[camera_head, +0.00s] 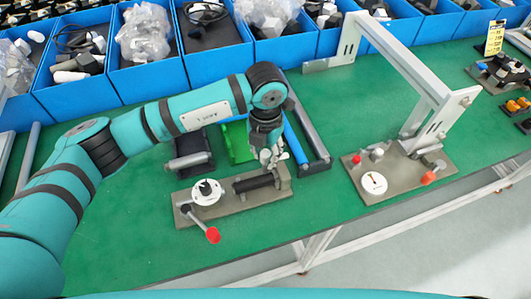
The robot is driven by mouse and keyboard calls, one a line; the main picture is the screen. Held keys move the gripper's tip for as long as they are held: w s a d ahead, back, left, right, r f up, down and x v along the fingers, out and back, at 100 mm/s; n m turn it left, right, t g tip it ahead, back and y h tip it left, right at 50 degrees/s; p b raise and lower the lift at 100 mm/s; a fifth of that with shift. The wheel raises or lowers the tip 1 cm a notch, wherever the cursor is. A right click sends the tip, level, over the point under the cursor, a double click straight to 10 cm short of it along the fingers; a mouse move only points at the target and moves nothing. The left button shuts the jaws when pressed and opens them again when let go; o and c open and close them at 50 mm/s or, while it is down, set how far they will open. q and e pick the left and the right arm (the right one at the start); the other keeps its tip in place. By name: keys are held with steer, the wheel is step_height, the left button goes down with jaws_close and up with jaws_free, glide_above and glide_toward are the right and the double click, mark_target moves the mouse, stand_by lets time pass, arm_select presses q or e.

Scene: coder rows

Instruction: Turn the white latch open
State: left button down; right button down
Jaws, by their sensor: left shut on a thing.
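My left gripper (272,158) reaches down from above at the right end of a grey-brown fixture (232,206) on the green table. Its fingers are shut on a small pale part there, which I take for the white latch; the fingers hide most of it, and I cannot tell its angle. The fixture also carries a white round disc (208,191) with a dark centre, a red-tipped lever (213,235) towards the front and a black cylinder (253,183) beside the gripper. My right gripper is not in view.
A similar fixture (400,176) with a tall grey frame (405,66) stands to the right. Blue bins (146,80) of parts line the back. A black block (190,150), a green piece (236,142) and grey bars lie behind the fixture.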

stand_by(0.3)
arm_select(q)
steer(key=c, duration=1.1)
jaws_free()
steer(key=shift+o, duration=0.2)
steer(key=shift+r, duration=0.1)
step_height(320, 180, up, 12)
